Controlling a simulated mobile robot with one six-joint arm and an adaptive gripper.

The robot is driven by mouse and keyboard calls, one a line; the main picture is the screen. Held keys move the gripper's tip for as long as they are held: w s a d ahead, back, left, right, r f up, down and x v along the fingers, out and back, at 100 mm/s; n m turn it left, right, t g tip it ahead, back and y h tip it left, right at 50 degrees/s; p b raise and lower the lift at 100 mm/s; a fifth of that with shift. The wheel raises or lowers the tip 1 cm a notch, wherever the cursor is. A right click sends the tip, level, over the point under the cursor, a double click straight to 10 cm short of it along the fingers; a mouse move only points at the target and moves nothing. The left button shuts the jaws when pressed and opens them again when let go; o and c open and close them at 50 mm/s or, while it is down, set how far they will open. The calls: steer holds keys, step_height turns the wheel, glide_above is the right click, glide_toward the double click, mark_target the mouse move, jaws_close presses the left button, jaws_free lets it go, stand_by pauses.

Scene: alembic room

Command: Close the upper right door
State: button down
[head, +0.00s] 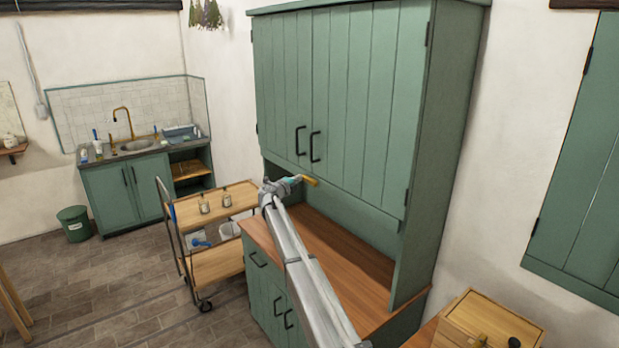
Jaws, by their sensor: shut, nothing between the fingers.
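The upper right door (365,95) is a green plank door on the tall cabinet, with a black handle (315,147) near its left edge and hinges on its right. It looks flush with the upper left door (283,85), with no clear gap between them. My gripper (309,180) appears just below the handles, near the doors' lower edge, with its yellow tip pointing right. It is shut and empty. I cannot tell whether it touches the door.
The wooden counter (345,243) of the cabinet lies below the doors. A two-tier wooden cart (235,197) with bottles stands to the left. A wooden box (490,322) sits at the lower right. The tiled floor at left is largely open.

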steer(key=s+a, duration=0.1)
steer(key=a, duration=0.1)
steer(key=s+a, duration=0.1)
steer(key=a, duration=0.1)
steer(key=shift+s, duration=0.35)
steer(key=shift+d, duration=0.1)
steer(key=s+d+f+n+g+y+b, duration=0.1)
steer(key=s+f+n+y+b, duration=0.1)
steer(key=s+f+n+y, duration=0.45)
steer(key=s+d+f+n+g+y+b, duration=0.1)
steer(key=s+d+f+n+y+b, duration=0.2)
steer(key=s+n, duration=0.65)
steer(key=s+f+n+g+y+b, duration=0.2)
steer(key=s+f+n+y, duration=0.4)
steer(key=s, duration=0.4)
steer(key=s+d+f+n+g+h+b, duration=0.1)
steer(key=s+d+f+g, duration=0.2)
steer(key=s, duration=0.8)
steer(key=s+d+f+n+g+h+b, duration=0.1)
steer(key=s+d+f+g, duration=0.3)
steer(key=s, duration=0.7)
steer(key=s+d+f+g+h+b, duration=0.2)
steer(key=s+d+f+g+h, duration=0.1)
steer(key=s+d+f, duration=0.4)
steer(key=s+d+g, duration=0.1)
steer(key=s+d, duration=0.2)
steer(key=s, duration=0.1)
steer(key=shift+n, duration=0.4)
